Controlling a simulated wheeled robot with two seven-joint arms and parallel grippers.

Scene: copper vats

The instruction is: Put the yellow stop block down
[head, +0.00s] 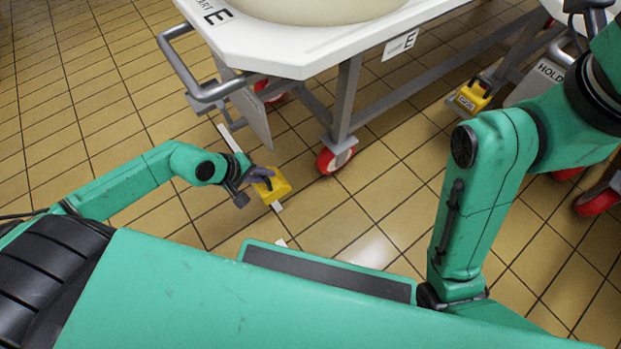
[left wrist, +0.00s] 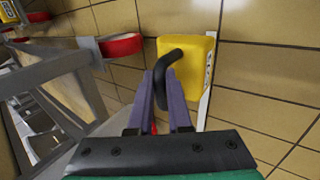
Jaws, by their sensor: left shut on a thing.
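The yellow stop block (head: 280,187) is at my left gripper (head: 262,179), low by the tiled floor near a cart's red wheel. In the left wrist view the block (left wrist: 195,48) has a black bent handle (left wrist: 170,62). The purple fingers of my left gripper (left wrist: 167,85) are shut on that handle. A white floor strip (left wrist: 206,108) runs along and partly under the block in the picture. I cannot tell whether the block's underside touches the floor. My right arm reaches up at the right; its fingers do not show.
A white-topped cart (head: 290,55) marked E carries a pale vat, with a grey push handle (head: 190,75) and a red wheel (head: 336,160) beyond the block. Another yellow block (head: 473,95) stands farther right by a HOLD sign (head: 552,70). Floor left of the block is clear.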

